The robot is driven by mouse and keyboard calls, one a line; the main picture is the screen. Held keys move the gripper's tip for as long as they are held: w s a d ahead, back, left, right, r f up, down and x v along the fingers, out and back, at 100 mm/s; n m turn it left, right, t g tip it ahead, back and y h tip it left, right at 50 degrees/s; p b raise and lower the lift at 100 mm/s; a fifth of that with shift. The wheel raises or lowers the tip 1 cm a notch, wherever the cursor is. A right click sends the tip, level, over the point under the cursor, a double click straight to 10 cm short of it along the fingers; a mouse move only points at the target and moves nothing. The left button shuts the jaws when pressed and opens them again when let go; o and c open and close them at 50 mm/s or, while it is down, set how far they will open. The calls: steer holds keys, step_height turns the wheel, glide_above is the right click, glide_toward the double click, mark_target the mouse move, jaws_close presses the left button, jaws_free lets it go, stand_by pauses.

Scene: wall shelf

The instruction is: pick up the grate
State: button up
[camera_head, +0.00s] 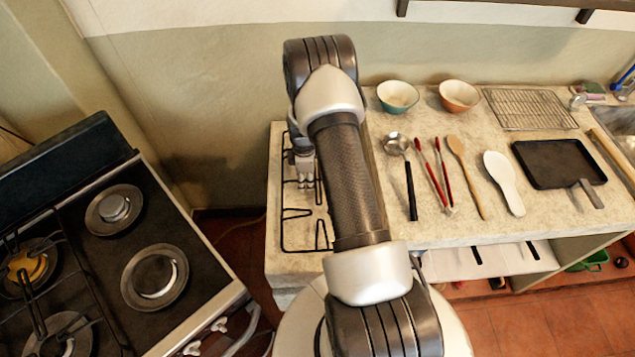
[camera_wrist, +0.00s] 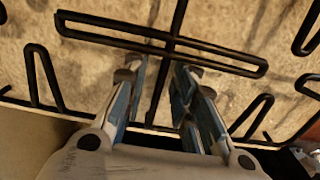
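The grate is a black wire frame (camera_head: 283,232) lying on the left end of the stone counter; my arm hides its right part. In the wrist view its bars (camera_wrist: 168,42) cross close below my gripper. My gripper (camera_head: 307,181) is over the grate's left half in the head view. In the wrist view its two blue-grey fingers (camera_wrist: 158,78) are apart, with one long grate bar running through the gap between them. I cannot tell whether either finger touches the bar.
On the counter (camera_head: 385,235) to the right are two bowls (camera_head: 398,95), a ladle (camera_head: 410,180), red tongs (camera_head: 437,175), wooden and white spoons, a wire rack (camera_head: 528,108) and a black pan (camera_head: 558,162). A stove (camera_head: 95,260) stands left, across a floor gap.

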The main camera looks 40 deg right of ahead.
jaws_close()
stand_by(0.7)
